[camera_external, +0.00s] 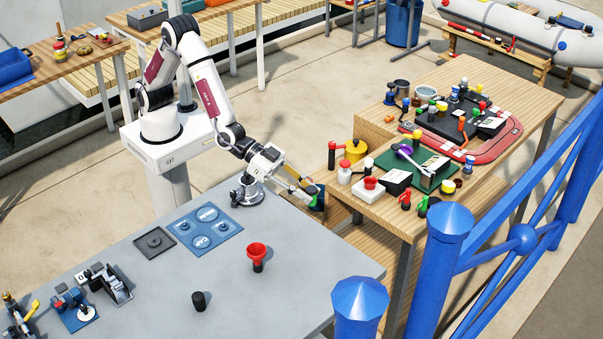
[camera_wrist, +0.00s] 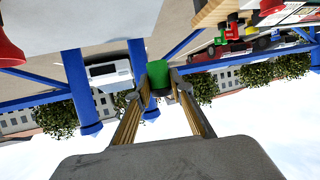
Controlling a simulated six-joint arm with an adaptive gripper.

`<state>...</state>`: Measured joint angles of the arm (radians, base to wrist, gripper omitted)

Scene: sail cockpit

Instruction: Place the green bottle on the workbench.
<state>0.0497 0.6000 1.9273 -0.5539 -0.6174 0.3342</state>
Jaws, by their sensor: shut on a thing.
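My gripper (camera_external: 308,188) reaches out past the right edge of the grey-topped table (camera_external: 190,285), toward the wooden table. It is shut on the green bottle (camera_external: 319,196), which is small and partly hidden by the fingers. In the wrist view my gripper (camera_wrist: 158,82) has a finger on either side of the green bottle (camera_wrist: 158,72). The bottle appears to be held in the air near the gap between the two tables. Which table is the workbench is not marked.
The wooden table (camera_external: 385,207) at right is crowded with jars, tools and a green mat. A blue railing (camera_external: 448,250) stands at right.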

